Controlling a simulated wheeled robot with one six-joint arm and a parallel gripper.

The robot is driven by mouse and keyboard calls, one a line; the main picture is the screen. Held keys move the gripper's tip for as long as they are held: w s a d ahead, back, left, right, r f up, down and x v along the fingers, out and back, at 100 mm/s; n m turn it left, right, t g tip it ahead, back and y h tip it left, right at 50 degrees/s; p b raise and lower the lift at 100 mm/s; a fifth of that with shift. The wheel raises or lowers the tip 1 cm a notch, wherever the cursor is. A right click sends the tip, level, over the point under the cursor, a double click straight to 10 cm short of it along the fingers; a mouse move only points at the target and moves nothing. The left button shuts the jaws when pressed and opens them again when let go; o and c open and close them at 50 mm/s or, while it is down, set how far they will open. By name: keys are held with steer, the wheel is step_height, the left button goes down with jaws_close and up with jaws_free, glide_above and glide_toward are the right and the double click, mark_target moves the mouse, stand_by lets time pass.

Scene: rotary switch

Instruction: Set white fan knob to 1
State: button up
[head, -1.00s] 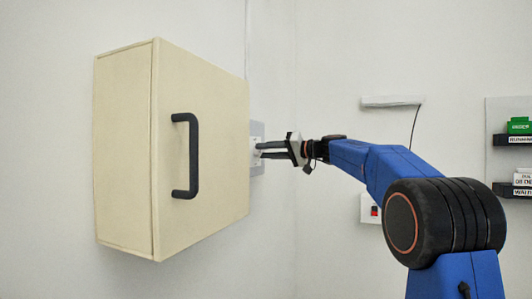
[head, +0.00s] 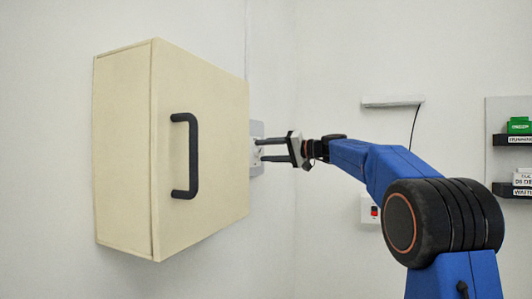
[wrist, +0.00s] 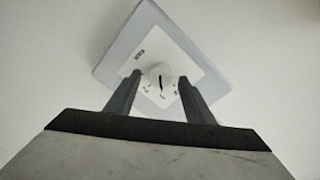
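The white fan knob (wrist: 155,72) shows in the wrist view as a round knob with a dark pointer line. It sits on a pale switch plate (wrist: 112,68), which looks tilted in that view. In the head view the plate (head: 257,130) is partly hidden behind the cabinet. My gripper (head: 262,150) reaches left to the plate. Its two dark fingers (wrist: 160,82) stand on either side of the knob, with a small gap visible at each side. The gripper looks open around the knob.
A cream cabinet (head: 215,150) with a black handle (head: 193,155) stands out from the wall just left of the plate. A red-and-black switch (head: 374,211) on a white plate and dark shelves (head: 508,189) are at the right.

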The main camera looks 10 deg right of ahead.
stand_by(0.3)
steer(key=v, duration=1.7)
steer(key=shift+d, duration=0.2)
steer(key=shift+s+a+f, duration=0.1)
steer(key=shift+f, duration=0.05)
steer(key=s+a+f+g+h, duration=0.2)
steer(key=s+a+f, duration=0.2)
steer(key=s+f, duration=0.35)
steer(key=s+a+f+m+g+h, duration=0.1)
steer(key=s+a+f+h, duration=0.1)
steer(key=s+a+f, duration=0.35)
steer(key=s+a+f+g+h, duration=0.2)
steer(key=s+a+f, duration=0.1)
steer(key=s+f, duration=0.6)
steer(key=s+d+f+n+h, duration=0.1)
steer(key=s+d+f+h, duration=0.2)
steer(key=s+f, duration=0.8)
steer(key=s+d+f+n+g+h, duration=0.1)
steer(key=s+f+h, duration=0.3)
steer(key=s+f, duration=0.8)
step_height(320, 180, down, 3)
steer(key=shift+s+d+f+h, duration=0.2)
steer(key=shift+d+f+h, duration=0.1)
steer(key=shift+d, duration=0.6)
steer(key=shift+r, duration=0.1)
